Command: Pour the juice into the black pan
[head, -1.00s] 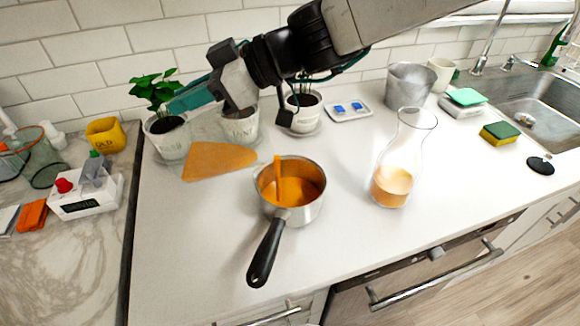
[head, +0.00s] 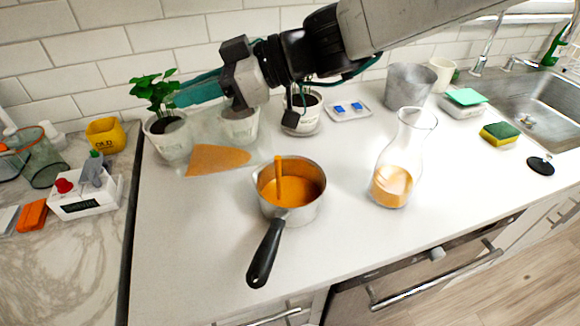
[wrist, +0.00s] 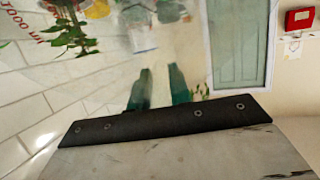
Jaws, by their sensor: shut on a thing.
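My gripper (head: 200,94), with teal fingers, is shut on a clear container tilted on its side above the back left of the counter. Its outline is faint; the orange juice (head: 218,158) inside shows as a wedge. In the wrist view, my gripper's fingers (wrist: 158,90) sit against the clear wall, which bears a red "1000 ml" mark. A silver saucepan with a black handle (head: 265,255) stands right of and below the container's mouth. An orange stream (head: 278,172) drops into the pan, where orange juice (head: 298,190) lies. No wholly black pan is visible.
A glass carafe (head: 402,155) with some orange liquid stands right of the pan. Potted plants (head: 168,135) line the back wall, close to the container. A metal bucket (head: 408,88), a sponge (head: 500,132) and the sink are at right. The front counter is clear.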

